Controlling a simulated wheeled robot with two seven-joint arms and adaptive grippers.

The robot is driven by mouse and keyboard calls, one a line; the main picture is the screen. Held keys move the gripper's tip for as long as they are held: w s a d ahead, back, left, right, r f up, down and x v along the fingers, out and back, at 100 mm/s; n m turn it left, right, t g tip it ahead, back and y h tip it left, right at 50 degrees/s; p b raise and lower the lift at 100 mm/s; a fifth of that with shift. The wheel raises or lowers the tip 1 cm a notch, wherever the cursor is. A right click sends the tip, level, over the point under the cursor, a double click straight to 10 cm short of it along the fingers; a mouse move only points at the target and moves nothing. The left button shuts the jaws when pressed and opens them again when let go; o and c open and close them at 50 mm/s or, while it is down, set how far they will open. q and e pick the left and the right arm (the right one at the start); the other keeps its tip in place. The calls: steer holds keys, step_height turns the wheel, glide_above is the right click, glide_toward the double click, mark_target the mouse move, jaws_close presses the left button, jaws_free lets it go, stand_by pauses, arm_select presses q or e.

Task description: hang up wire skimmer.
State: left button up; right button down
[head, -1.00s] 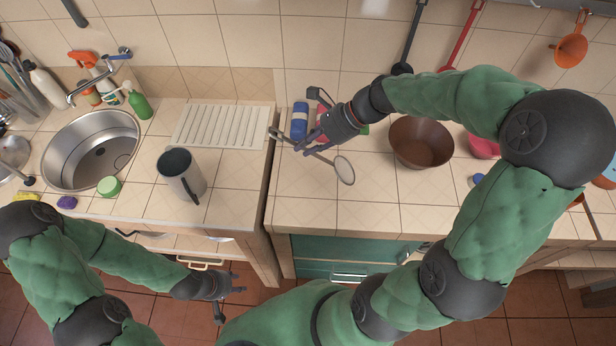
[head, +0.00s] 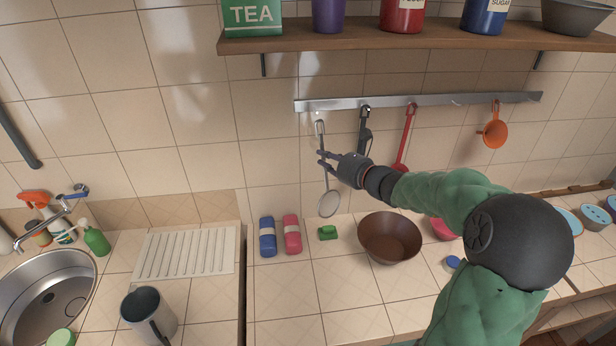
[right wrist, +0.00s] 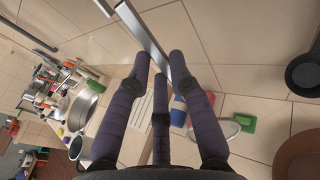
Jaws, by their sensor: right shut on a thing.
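The wire skimmer (head: 328,204) hangs upright from my right gripper (head: 324,162), its round mesh head at the bottom. The gripper is shut on its handle. The handle's top end is just below the left part of the metal wall rail (head: 440,101); I cannot tell whether it touches. In the right wrist view, the grey handle (right wrist: 146,36) runs between the fingers of my right gripper (right wrist: 163,70), and the skimmer's head (right wrist: 226,128) shows behind a finger. My left gripper is out of view.
A black utensil (head: 364,135), a red one (head: 405,140) and an orange funnel (head: 495,132) hang farther right on the rail. A shelf (head: 420,38) with canisters is above.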

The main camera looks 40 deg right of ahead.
steer(key=shift+w+d+r, duration=0.2)
steer(key=shift+d, duration=0.25)
steer(key=w+d+f+p, duration=0.1)
steer(key=w+d, duration=0.3)
steer(key=w, duration=0.4)
steer(key=shift+d+f+p, duration=0.2)
steer(key=shift+f+p, duration=0.2)
steer(key=shift+p, duration=0.05)
stand_by(0.6)
stand_by(0.6)
